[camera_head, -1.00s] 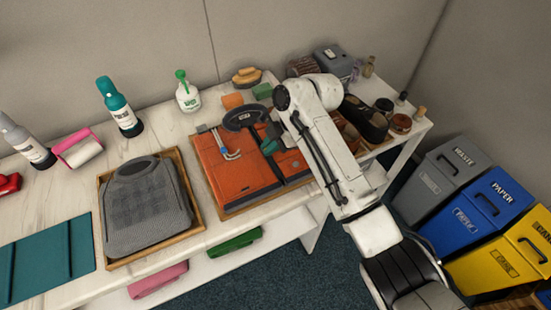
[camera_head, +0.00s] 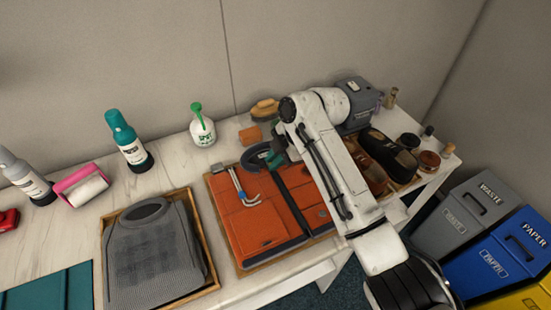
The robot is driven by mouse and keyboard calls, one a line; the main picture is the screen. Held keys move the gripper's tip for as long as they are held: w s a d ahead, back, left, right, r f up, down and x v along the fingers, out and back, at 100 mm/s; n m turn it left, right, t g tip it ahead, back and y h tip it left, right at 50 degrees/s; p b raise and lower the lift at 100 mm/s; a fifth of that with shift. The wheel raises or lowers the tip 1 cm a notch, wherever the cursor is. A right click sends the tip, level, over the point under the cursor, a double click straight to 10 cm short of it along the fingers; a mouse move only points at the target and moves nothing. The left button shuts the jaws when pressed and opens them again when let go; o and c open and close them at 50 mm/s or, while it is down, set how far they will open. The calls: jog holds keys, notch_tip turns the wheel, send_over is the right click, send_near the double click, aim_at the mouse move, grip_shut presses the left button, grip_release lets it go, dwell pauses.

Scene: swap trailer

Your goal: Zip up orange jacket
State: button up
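The orange jacket (camera_head: 252,221) lies flat on a wooden tray (camera_head: 214,181) on the white table. It has a dark collar (camera_head: 258,157) at the back and a dark strip down its front. Pale drawstrings (camera_head: 242,188) lie on its left half. My gripper (camera_head: 279,155) is at the collar end of the jacket, near the top of the dark strip. My white arm comes from the right and covers part of the jacket's right side. The fingertips are small and partly hidden, so I cannot tell whether they hold anything. The zip pull is not distinguishable.
A grey garment (camera_head: 150,258) lies on another tray to the left. Spray bottles (camera_head: 129,141) and a lint roller (camera_head: 83,186) stand behind. Brushes, a grey box (camera_head: 358,106) and dark shoes (camera_head: 388,154) crowd the right. Bins (camera_head: 466,215) stand beyond the table.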

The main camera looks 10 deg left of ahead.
jog(key=o, duration=0.4)
jog(key=shift+w, duration=0.1)
jog(key=shift+r, duration=0.1)
jog(key=b+v, duration=0.1)
jog(key=v, duration=0.9)
jog(key=shift+d+r, duration=0.15)
jog(key=shift+r, duration=0.15)
